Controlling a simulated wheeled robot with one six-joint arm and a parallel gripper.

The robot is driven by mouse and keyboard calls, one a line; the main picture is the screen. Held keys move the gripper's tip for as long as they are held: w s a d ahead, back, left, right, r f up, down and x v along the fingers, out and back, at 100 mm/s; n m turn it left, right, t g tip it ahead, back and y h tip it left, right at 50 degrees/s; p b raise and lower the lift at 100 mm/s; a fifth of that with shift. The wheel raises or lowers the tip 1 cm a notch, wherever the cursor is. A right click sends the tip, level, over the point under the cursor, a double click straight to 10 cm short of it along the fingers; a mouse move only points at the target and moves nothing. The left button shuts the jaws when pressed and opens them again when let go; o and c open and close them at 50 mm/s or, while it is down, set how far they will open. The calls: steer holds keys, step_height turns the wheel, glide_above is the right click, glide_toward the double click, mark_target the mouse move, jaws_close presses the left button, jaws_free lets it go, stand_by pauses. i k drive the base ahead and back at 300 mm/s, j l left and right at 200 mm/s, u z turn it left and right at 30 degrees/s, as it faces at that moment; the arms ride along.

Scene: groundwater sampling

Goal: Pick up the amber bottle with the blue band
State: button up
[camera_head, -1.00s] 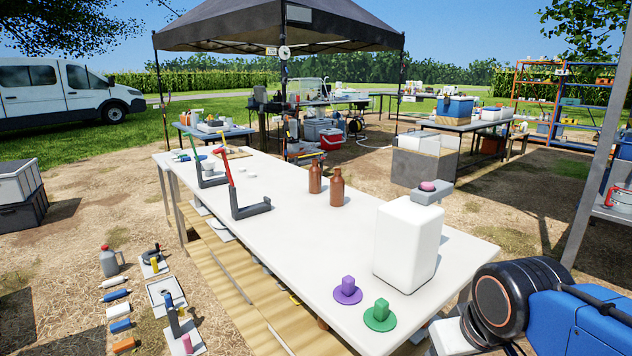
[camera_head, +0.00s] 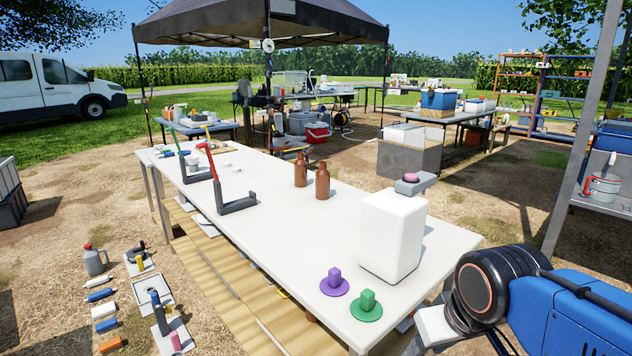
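Two brown amber bottles stand upright, close together, near the far long edge of the white table (camera_head: 265,245). One amber bottle (camera_head: 300,170) is slightly farther back and left. The other amber bottle (camera_head: 322,182) is just right of it and nearer. I cannot make out a blue band on either at this size. My arm shows at the lower right, blue with a black joint, beyond the table's right end. My gripper itself is not in view.
A white jug (camera_head: 392,235) with a grey top stands right of the bottles. A purple knobbed disc (camera_head: 334,283) and a green one (camera_head: 367,306) lie in front of it. A red-and-grey upright holder (camera_head: 237,205) stands left. The table middle is clear.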

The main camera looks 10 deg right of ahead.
mark_target(300, 165)
steer(key=l+z, duration=0.1)
steer(key=z, duration=0.6)
steer(key=l+z, duration=0.15)
steer(key=z, duration=0.2)
steer(key=i+l+z, duration=0.3)
steer(key=i+l, duration=0.3)
steer(key=l, duration=0.25)
steer(key=i+l+z, duration=0.35)
steer(key=i+l, duration=0.3)
steer(key=i+u, duration=0.15)
steer(key=i, duration=0.3)
steer(key=i+l+u, duration=0.2)
steer(key=i, duration=0.25)
steer(key=i+u, duration=0.15)
steer(key=i, duration=0.25)
steer(key=i+l+u, duration=0.15)
steer(key=i, duration=0.3)
steer(key=i+j+u, duration=0.2)
steer(key=i+u, duration=0.65)
steer(key=i+l+u, duration=0.1)
steer(key=i+u, duration=0.3)
steer(key=i, duration=0.2)
steer(key=i+l+u, duration=0.25)
steer(key=i+u, duration=0.15)
steer(key=i, duration=0.05)
